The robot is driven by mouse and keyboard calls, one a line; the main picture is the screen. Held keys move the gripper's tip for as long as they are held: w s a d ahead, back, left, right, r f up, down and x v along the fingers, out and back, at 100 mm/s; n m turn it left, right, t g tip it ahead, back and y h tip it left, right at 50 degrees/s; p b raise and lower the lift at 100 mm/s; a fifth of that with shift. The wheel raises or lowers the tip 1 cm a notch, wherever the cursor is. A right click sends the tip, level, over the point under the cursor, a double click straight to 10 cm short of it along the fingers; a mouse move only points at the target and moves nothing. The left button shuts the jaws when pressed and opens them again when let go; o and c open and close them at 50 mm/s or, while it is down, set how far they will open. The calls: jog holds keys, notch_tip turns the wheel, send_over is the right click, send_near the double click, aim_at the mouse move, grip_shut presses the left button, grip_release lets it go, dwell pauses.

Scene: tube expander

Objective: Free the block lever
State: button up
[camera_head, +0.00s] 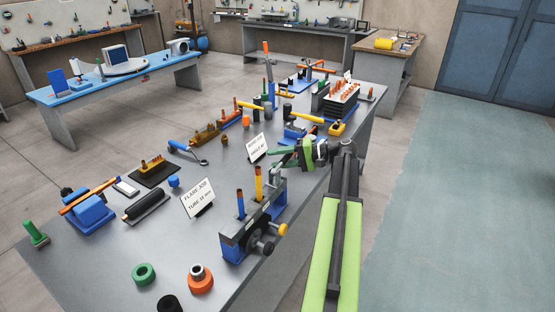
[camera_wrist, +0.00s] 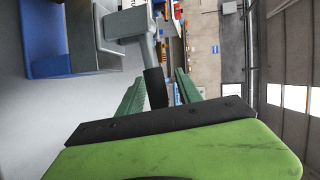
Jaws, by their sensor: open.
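The lever (camera_wrist: 156,88), a grey arm ending in a black grip, shows in the wrist view. It rises from a grey block (camera_wrist: 112,28) on a blue base (camera_wrist: 45,40). My gripper is open, its green fingers on either side of the black grip in that view; contact cannot be told. The lever is hard to make out in the head view.
A sign (camera_head: 198,199) stands left of the block, and another sign (camera_head: 257,147) stands farther back. Green (camera_head: 144,274) and orange (camera_head: 201,283) rings lie near the front. Several tools crowd the grey bench beyond. Open floor (camera_head: 450,200) lies to the right.

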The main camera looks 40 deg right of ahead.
jog(key=shift+c, duration=0.2)
jog(key=shift+s+d, duration=0.2)
grip_shut()
dwell(0.9)
